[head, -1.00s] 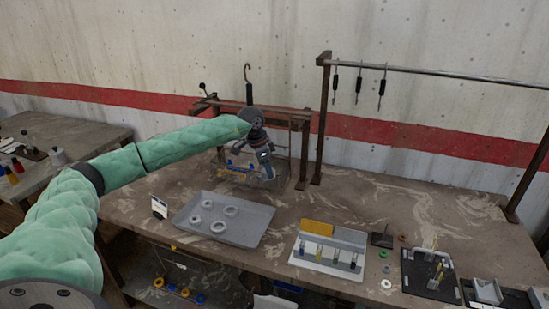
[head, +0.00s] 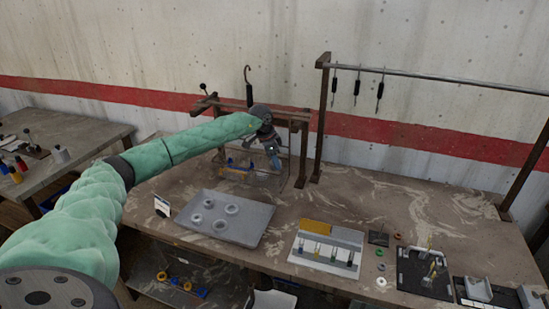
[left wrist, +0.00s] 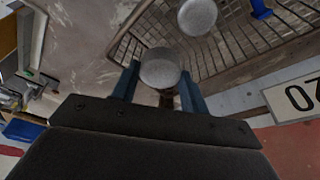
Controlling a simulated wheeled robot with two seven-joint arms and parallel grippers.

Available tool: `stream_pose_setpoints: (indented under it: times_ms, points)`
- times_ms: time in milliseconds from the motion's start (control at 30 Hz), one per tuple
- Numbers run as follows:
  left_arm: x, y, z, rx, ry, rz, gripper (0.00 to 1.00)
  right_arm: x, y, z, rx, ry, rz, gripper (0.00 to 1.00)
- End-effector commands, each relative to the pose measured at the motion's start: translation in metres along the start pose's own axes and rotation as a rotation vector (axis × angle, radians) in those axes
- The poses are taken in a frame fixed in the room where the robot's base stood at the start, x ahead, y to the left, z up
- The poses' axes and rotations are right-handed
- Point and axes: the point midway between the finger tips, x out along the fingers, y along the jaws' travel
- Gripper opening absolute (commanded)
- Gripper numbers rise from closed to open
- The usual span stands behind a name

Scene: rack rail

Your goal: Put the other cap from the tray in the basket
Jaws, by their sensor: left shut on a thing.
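My left gripper (head: 274,162) is in the wire basket (head: 238,172) area at the back of the table. In the left wrist view its two blue fingers (left wrist: 158,70) are shut on a round grey cap (left wrist: 160,67). The held cap appears over a corner of the basket (left wrist: 232,45); its height above the bottom is hard to tell. A second grey cap (left wrist: 197,16) shows within the basket, apart from the held one. The grey tray (head: 252,234) stands in front with several pale round ring-like pieces on it. My right gripper is out of view.
A brown frame (head: 300,150) stands by the basket, and a rail with hanging tools (head: 357,88) rises to its right. A plate with a yellow block (head: 314,227) stands right of the tray. A number sign (left wrist: 300,95) is beside the basket. The table's right middle is clear.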

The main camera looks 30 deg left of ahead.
Motion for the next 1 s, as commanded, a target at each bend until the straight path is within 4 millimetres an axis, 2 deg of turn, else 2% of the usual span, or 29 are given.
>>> stream_pose_setpoints:
  times_ms: [867, 900, 933, 1000]
  points:
    - [0.013, 0.000, 0.004, 0.000, 0.001, 0.000, 0.19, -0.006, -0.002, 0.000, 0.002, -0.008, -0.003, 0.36]
    - [0.013, 0.000, 0.004, 0.000, 0.001, 0.000, 0.46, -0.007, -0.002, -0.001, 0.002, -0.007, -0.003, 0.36]
    - [0.013, 0.000, 0.004, 0.000, 0.001, 0.000, 0.52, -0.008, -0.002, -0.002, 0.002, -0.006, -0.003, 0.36]
    - [0.013, 0.000, 0.004, 0.000, 0.001, 0.000, 0.53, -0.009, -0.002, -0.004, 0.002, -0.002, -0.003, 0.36]
